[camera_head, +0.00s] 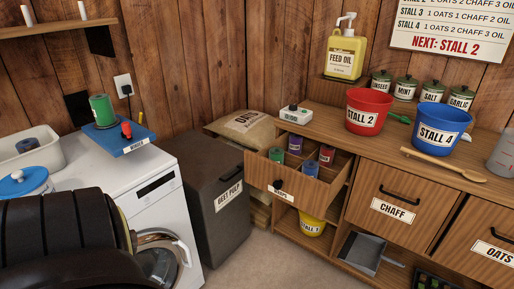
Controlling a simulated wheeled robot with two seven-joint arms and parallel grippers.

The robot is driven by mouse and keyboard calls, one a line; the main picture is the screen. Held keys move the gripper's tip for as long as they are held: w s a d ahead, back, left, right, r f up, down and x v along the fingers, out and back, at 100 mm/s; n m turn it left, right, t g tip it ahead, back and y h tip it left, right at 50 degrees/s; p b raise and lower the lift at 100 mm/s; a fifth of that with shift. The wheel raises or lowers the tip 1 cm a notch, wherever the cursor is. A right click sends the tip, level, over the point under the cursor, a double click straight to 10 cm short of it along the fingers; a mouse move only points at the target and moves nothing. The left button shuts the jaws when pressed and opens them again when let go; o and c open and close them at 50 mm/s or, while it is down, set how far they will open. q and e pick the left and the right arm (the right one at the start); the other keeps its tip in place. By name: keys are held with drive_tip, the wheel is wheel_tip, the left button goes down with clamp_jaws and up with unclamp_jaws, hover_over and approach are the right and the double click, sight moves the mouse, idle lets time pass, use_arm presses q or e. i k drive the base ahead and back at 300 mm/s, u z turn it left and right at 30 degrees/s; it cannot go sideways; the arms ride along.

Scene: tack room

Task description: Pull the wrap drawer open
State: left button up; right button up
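The wrap drawer (262,173) sits at the left end of the wooden cabinet and stands open, pulled out toward the left front. Several rolled wraps stand inside it, including a green one (276,155), a purple one (295,144), a red one (326,155) and a blue one (310,168). Its front has a dark handle (279,184) over a white label that is partly hidden. Nothing touches the handle. A dark, rounded part of my arm fills the lower left. Neither of my grippers shows.
A dark beet pulp bin (209,193) stands left of the drawer, next to a white washing machine (153,205). A yellow bucket (311,224) is below the drawer. A red bucket (369,98) and a blue bucket (441,115) stand on the counter. Floor in front is clear.

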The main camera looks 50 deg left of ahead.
sight(287, 182)
drive_tip(key=u, duration=1.85)
